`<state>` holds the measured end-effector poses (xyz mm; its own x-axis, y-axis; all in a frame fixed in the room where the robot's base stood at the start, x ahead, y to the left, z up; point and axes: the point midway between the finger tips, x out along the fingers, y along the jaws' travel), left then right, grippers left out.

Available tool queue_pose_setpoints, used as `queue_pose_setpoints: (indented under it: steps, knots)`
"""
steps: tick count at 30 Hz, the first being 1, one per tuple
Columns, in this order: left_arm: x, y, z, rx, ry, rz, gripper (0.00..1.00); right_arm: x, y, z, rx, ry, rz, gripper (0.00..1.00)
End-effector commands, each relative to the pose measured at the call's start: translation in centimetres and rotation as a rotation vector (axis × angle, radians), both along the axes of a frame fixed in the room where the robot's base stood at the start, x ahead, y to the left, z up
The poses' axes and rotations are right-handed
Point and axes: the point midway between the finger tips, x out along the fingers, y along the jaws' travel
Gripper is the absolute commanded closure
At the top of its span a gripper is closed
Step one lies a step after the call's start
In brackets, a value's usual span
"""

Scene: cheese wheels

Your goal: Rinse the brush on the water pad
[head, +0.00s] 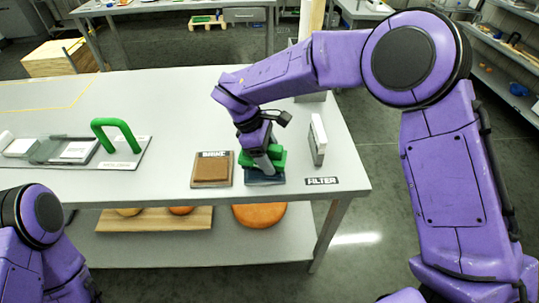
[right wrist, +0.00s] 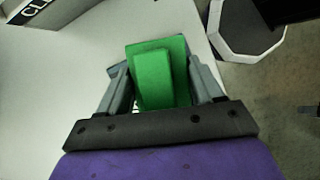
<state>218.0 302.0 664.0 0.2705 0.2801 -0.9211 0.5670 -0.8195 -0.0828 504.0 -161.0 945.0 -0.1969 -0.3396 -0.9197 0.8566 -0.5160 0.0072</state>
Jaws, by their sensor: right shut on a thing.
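My right gripper (head: 264,163) is shut on the green brush (head: 278,157), at the front right of the table. The brush is at the dark blue pad (head: 265,179), which looks like the water pad; any label on it is hidden by the gripper. I cannot tell whether the bristles touch the pad. In the right wrist view the green brush (right wrist: 160,75) sits between the two grey fingers (right wrist: 163,95), and a sliver of blue shows beside it. My left arm shows at the lower left, but its gripper is out of view.
A brown pad marked BRINE (head: 211,169) lies just left of the blue pad. A white upright block (head: 318,138) stands to the right, behind a FILTER label (head: 321,181). A tray with a green handle (head: 117,135) is at left. Orange cheese wheels (head: 259,215) lie on the lower shelf.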

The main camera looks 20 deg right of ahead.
Motion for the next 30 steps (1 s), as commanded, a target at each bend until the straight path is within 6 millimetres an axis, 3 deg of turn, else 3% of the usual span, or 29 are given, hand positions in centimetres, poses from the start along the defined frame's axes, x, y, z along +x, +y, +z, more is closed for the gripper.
queue_pose_setpoints:
  steps: [14,30]
  knots:
    - [0.0,0.0,0.0,0.0,0.0,0.0,0.57,-0.1,0.0,-0.2,0.0,0.005,0.0,0.63]
    - [0.0,0.0,2.4,0.0,0.0,0.0,0.57,0.0,0.0,5.0,0.001,0.001,0.001,0.63]
